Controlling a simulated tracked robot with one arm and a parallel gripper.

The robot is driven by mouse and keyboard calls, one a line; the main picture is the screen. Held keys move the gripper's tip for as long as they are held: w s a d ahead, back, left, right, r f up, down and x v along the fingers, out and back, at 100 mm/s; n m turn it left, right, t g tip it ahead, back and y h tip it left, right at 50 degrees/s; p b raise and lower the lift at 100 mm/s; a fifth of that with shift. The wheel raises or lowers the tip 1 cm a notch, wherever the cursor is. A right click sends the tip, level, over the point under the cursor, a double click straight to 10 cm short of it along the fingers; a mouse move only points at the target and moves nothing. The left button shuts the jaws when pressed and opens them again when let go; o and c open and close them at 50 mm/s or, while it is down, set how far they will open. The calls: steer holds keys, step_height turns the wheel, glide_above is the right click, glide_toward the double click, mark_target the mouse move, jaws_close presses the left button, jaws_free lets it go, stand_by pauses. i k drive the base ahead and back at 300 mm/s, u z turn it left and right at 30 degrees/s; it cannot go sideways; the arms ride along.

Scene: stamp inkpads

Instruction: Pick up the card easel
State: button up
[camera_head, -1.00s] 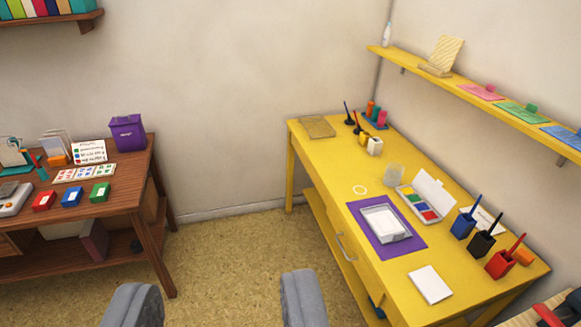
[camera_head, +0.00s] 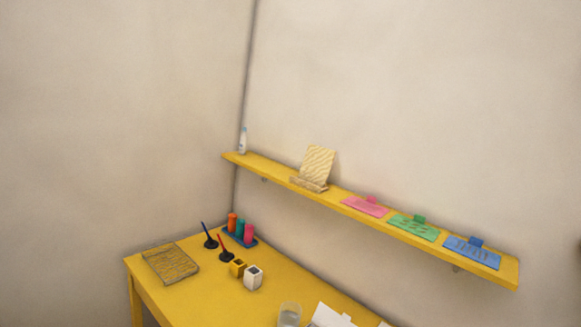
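A small tan stand (camera_head: 309,185) with an upright cream patterned card (camera_head: 318,164) leaning back on it stands on the yellow wall shelf (camera_head: 350,207). It looks like the card easel. It is left of the middle of the shelf, with nothing touching it on either side. My gripper is not in view, so its state and anything in it are hidden.
A white bottle (camera_head: 242,140) stands at the shelf's left end. Pink (camera_head: 364,205), green (camera_head: 413,228) and blue (camera_head: 472,252) pads lie to the right. Below, a yellow table (camera_head: 205,300) holds a tan mat (camera_head: 170,263), pots and brushes. Open air lies before the shelf.

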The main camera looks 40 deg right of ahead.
mark_target(313, 173)
steer(key=i, duration=3.2)
steer(key=z, duration=2.6)
steer(key=i, duration=0.5)
steer(key=z, duration=0.15)
